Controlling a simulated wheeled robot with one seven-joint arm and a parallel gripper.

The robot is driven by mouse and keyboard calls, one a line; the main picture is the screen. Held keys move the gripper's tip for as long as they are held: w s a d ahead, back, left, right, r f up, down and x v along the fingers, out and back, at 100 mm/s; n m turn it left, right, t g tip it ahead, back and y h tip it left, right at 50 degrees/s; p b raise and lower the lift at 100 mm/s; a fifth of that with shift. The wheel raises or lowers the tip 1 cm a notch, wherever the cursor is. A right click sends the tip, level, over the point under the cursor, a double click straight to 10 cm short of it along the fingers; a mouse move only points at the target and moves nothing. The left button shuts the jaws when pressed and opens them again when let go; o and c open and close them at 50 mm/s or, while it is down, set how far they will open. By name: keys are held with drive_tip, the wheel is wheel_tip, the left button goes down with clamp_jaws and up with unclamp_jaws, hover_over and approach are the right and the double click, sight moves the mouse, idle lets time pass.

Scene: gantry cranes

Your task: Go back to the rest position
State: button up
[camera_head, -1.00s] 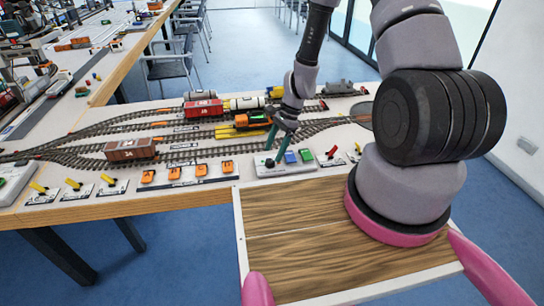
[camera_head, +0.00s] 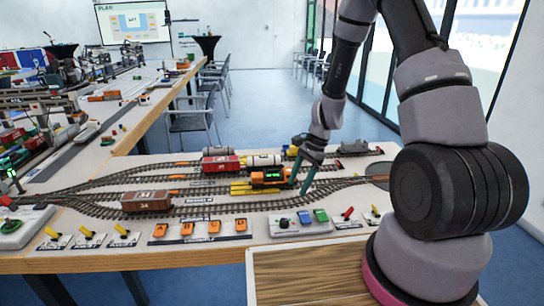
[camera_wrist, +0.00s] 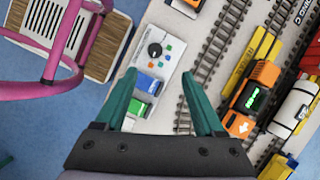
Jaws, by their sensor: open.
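My gripper (camera_head: 305,178) is open and empty, with teal fingers. In the head view it hangs above the right part of the model railway, just right of the orange locomotive (camera_head: 270,177). In the wrist view the open fingers (camera_wrist: 163,100) point toward the control panel (camera_wrist: 158,62), which has a black knob and blue and green buttons. The control panel also shows in the head view (camera_head: 290,230), below the gripper. The orange locomotive shows at the right in the wrist view (camera_wrist: 262,75).
A red wagon (camera_head: 221,163) and a brown wagon (camera_head: 146,201) stand on the tracks. Orange switches (camera_head: 187,229) and yellow levers line the table's front edge. A black chair (camera_head: 190,120) stands behind. Blue floor is open beyond the table. My wooden-topped base is at the front.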

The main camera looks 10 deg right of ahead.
drive_tip(key=s+d+r+n+t, duration=0.1)
drive_tip(key=d+r+n+t, duration=0.15)
drive_tip(key=r, duration=1.05)
drive_tip(key=s+d+r+n+t, duration=0.1)
drive_tip(key=s+r+n+t, duration=0.15)
drive_tip(key=r, duration=1.05)
drive_tip(key=s+d+r+n+t+h, duration=0.2)
drive_tip(key=s+d+r+n+t, duration=0.1)
drive_tip(key=s+r, duration=0.9)
drive_tip(key=shift+s+d+r+n, duration=0.35)
drive_tip(key=shift+d+r+n, duration=0.05)
drive_tip(key=shift+r+n, duration=0.2)
